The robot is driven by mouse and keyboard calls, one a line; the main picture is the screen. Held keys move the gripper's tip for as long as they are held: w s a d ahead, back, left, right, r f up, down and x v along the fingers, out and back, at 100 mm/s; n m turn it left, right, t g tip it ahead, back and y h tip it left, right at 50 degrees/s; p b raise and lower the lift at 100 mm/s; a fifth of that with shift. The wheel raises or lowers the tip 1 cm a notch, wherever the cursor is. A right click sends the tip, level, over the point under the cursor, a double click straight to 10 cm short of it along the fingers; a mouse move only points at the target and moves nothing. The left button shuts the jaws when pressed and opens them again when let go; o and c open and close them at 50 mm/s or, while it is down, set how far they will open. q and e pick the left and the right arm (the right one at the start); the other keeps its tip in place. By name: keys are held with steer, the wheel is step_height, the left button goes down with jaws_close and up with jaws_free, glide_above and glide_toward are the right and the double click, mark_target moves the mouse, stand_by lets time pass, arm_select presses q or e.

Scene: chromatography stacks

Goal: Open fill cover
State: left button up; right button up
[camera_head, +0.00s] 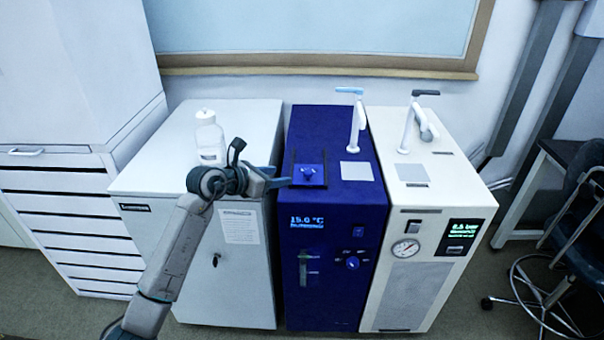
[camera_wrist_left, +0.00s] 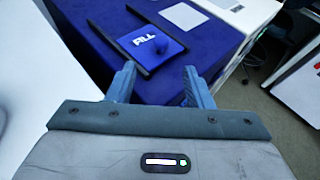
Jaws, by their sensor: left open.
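The fill cover (camera_head: 308,171) is a small blue flap on top of the dark blue chiller unit (camera_head: 333,225). It appears closed, between two dark rails. In the left wrist view the cover (camera_wrist_left: 152,44) shows white lettering, partly readable as "FILL", and a small raised knob. My left gripper (camera_head: 276,177) is just left of the cover in the head view. In the left wrist view its two fingers (camera_wrist_left: 159,84) are apart, with nothing between them, and point toward the cover's near side without visible contact. My right gripper is not in view.
A white cabinet (camera_head: 160,235) stands left of the chiller with a white bottle (camera_head: 209,138) on top. A white unit with a gauge (camera_head: 425,255) stands close on the right. Tap-like arms (camera_head: 355,125) rise behind the cover. A stool (camera_head: 565,250) is at far right.

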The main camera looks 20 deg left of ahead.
mark_target(306, 173)
arm_select(q)
steer(key=shift+w+d+f, duration=0.15)
steer(key=shift+w+d, duration=0.1)
steer(key=shift+w, duration=0.15)
steer(key=p+x, duration=0.1)
steer(key=x, duration=0.8)
steer(key=shift+w+d+f+p, duration=0.1)
steer(key=shift+w+d+p, duration=0.1)
steer(key=shift+p, duration=0.1)
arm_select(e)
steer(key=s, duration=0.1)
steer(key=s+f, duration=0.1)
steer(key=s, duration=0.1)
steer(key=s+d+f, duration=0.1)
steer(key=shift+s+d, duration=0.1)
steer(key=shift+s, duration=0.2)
arm_select(q)
jaws_close()
